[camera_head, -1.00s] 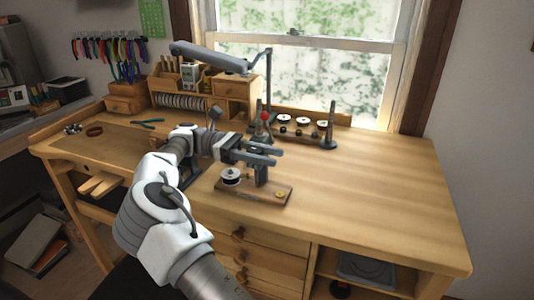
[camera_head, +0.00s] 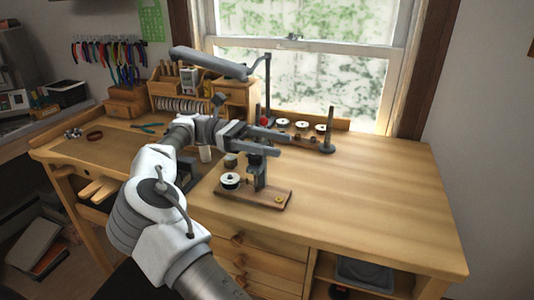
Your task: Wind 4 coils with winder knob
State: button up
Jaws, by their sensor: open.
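The winder stands on a small wooden base (camera_head: 264,201) near the front middle of the bench. It has a white-and-black spool (camera_head: 230,181) at its left, a dark upright post (camera_head: 257,174) in the middle and a small brass-coloured round piece (camera_head: 278,199) at its right. A small dark block (camera_head: 230,160) shows above the spool; I cannot tell whether it is the winder knob. My gripper (camera_head: 285,143) is open and empty, above and behind the post, with its two grey fingers pointing right. It partly hides the post's top.
A rack (camera_head: 303,140) with several white spools and a red piece (camera_head: 264,121) stands behind my gripper. A lamp (camera_head: 208,62) hangs over a wooden organizer (camera_head: 240,93) at the back left. The bench's right side (camera_head: 385,190) is clear.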

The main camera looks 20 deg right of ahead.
jog(key=s+d+r, duration=0.5)
jog(key=d+r, duration=0.1)
jog(key=d, duration=0.2)
jog(key=shift+s+d, duration=0.4)
